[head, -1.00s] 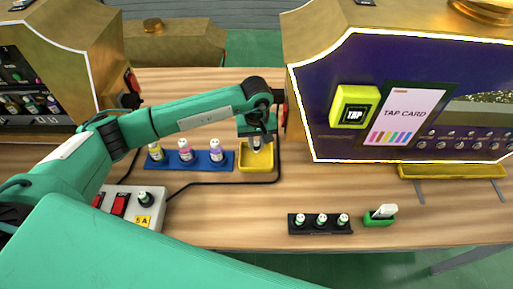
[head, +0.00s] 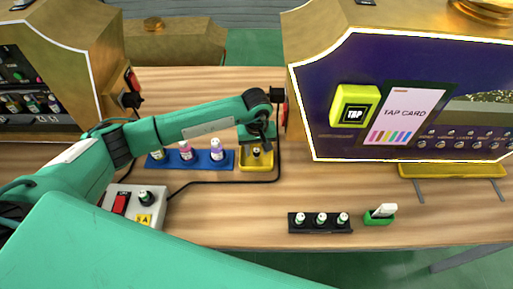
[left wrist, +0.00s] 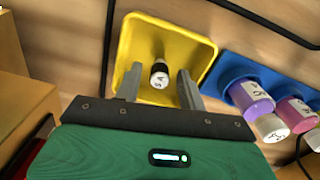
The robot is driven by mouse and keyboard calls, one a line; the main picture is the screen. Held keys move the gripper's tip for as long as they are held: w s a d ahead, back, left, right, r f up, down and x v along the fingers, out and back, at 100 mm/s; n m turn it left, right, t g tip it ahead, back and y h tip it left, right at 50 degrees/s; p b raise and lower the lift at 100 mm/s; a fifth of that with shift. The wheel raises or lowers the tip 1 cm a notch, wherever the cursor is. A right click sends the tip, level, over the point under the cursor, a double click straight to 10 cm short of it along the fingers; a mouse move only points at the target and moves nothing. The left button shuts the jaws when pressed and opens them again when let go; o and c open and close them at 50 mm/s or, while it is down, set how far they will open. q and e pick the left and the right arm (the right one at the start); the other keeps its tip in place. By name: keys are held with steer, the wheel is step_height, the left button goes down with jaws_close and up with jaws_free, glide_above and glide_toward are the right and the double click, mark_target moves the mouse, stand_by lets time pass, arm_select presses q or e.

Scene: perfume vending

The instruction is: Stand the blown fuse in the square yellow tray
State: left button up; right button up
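The square yellow tray (head: 268,166) sits on the table at the right end of the blue bottle rack; it also shows in the left wrist view (left wrist: 200,52). The blown fuse (head: 256,153), dark with a white top marked "5 A", stands in the tray and looks upright. In the left wrist view the fuse (left wrist: 159,75) shows between the two grey fingers with a gap on both sides. My left gripper (head: 260,138) is open just above the tray; its fingers also show in the left wrist view (left wrist: 158,71). My right gripper is not in view.
A blue rack (head: 203,164) with three small bottles stands left of the tray. A grey panel (head: 125,214) holds another fuse (head: 145,198). A black rack (head: 311,230) with three fuses and a green holder (head: 379,219) stand at the front. A purple machine (head: 318,105) stands right.

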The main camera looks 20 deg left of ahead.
mark_target(257, 149)
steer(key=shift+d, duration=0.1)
arm_select(q)
steer(key=shift+r, duration=0.2)
step_height(257, 149, up, 4)
steer(key=shift+r+b, duration=0.15)
steer(key=shift+b, duration=0.2)
step_height(257, 149, up, 8)
steer(key=b, duration=0.1)
steer(key=shift+f, duration=0.2)
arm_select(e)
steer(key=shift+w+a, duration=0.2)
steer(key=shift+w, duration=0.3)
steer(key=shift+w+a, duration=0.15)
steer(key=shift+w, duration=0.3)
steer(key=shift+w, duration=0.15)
